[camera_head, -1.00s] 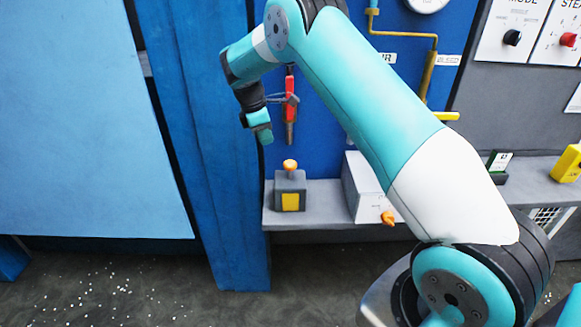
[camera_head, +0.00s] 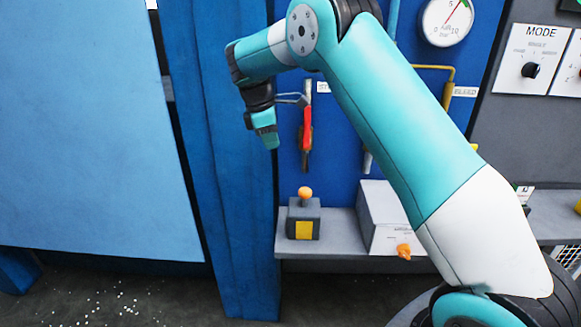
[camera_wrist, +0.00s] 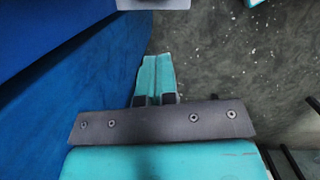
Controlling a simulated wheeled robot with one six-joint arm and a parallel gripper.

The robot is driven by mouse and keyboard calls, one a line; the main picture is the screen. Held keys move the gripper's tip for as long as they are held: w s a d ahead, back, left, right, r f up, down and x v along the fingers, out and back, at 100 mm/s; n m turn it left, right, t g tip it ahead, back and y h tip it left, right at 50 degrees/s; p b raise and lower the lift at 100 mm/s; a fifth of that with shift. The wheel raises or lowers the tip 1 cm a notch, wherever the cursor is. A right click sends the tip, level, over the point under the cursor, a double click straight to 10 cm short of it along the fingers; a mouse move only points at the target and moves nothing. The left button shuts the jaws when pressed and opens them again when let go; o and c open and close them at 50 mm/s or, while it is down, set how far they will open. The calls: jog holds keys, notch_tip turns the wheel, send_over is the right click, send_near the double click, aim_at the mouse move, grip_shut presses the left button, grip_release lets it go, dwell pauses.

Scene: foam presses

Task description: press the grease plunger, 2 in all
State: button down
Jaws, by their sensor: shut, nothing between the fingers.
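The grease plunger appears to be the small dark grey box (camera_head: 303,219) with an orange knob (camera_head: 305,193) on top and a yellow label on its front. It stands upright on a grey ledge (camera_head: 345,220) in the head view. The knob looks raised above the box. My gripper (camera_head: 268,142) points down, above and to the left of the knob, clearly apart from it. The wrist view shows my teal fingers (camera_wrist: 155,78) together with nothing between them. The plunger is not recognisable in the wrist view.
A blue post (camera_head: 225,180) stands left of the ledge, close to my gripper. A red-handled lever (camera_head: 307,130) hangs on the blue panel just right of my gripper. A white box (camera_head: 383,215) with an orange knob (camera_head: 404,251) sits right of the plunger.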

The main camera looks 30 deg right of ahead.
jog(key=s+a+r+m+t+y, duration=0.1)
jog(key=s+a+r, duration=0.1)
jog(key=s+a, duration=0.3)
jog(key=s+a+r+m+y+b, duration=0.1)
jog(key=s+a+r, duration=0.1)
jog(key=s, duration=0.4)
jog(key=s+a+r+m+t+y, duration=0.1)
jog(key=s+a+r, duration=0.1)
jog(key=s+a, duration=0.3)
jog(key=s+a+m+y, duration=0.1)
jog(key=s+a, duration=0.2)
jog(key=s, duration=0.8)
jog(key=s+a+f+m+g+y, duration=0.1)
jog(key=s+a+m+y, duration=0.1)
jog(key=s, duration=0.8)
jog(key=shift+s+a+f+y+b, duration=0.3)
jog(key=shift+s+a+b, duration=0.05)
jog(key=shift+a+b, duration=0.1)
